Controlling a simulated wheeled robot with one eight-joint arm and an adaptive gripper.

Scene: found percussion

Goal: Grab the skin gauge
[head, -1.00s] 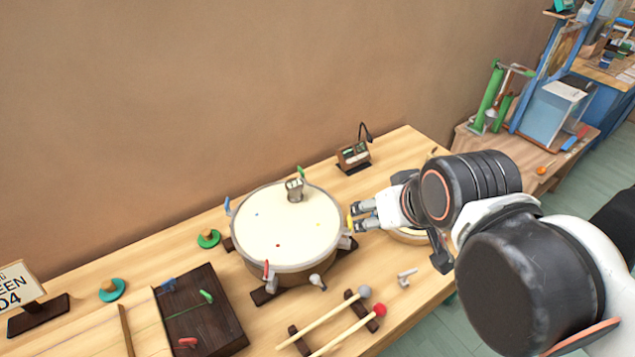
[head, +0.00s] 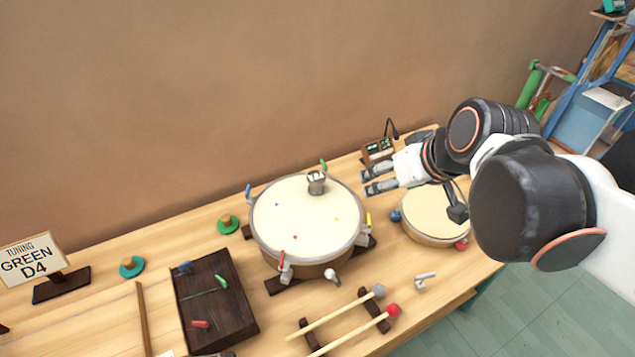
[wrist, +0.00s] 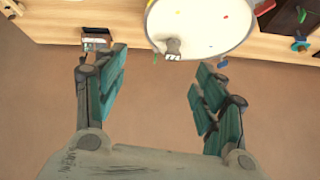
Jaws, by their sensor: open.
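The skin gauge looks to be the small grey metal device (head: 316,182) standing on the cream skin of the large drum (head: 285,205), near its back edge. In the wrist view the gauge (wrist: 172,48) shows at the drum's rim, top centre, beyond the fingertips. My gripper (head: 368,182) is open and empty, to the right of the gauge and apart from it, by the drum's back right side. In the wrist view its two teal-padded fingers (wrist: 160,72) are spread wide, with wall between them.
A small boxed device (head: 379,150) stands close behind my gripper. Coloured clips ring the drum. A smaller drum (head: 435,214) is to the right. Mallets (head: 340,312), a dark wooden board (head: 215,300) and a tuning sign (head: 32,258) occupy the front and left. The wall runs behind.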

